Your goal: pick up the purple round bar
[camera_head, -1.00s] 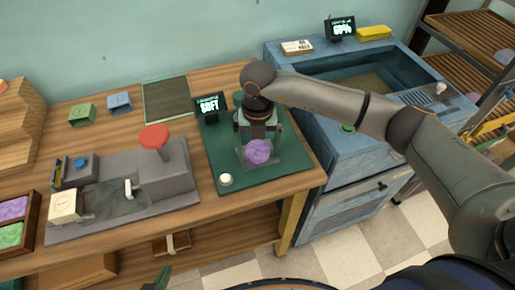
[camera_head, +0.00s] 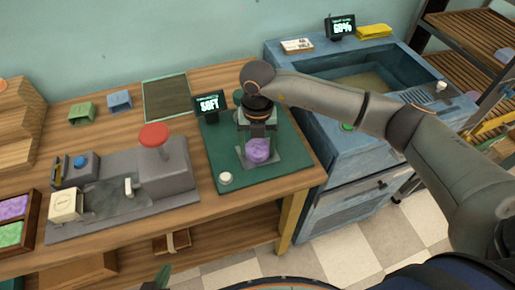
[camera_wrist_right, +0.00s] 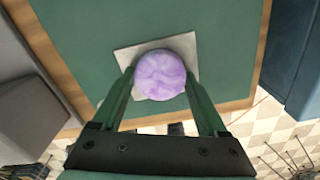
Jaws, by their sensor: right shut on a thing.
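The purple round bar (camera_head: 258,151) sits on a grey square plate (camera_head: 277,159) on the green mat. My right gripper (camera_head: 258,138) points down over it. In the right wrist view the purple marbled bar (camera_wrist_right: 160,72) is between the two green fingers of my right gripper (camera_wrist_right: 160,84), which are shut on its sides. I cannot tell whether the bar is clear of the plate. Only a green tip of my left gripper (camera_head: 161,278) shows at the bottom edge; its jaws cannot be made out.
A display reading SOFT (camera_head: 210,104) stands at the mat's back left, and a white knob (camera_head: 226,178) is at its front left. A grey press with a red top (camera_head: 154,136) stands to the left. A blue basin unit (camera_head: 345,150) is close on the right.

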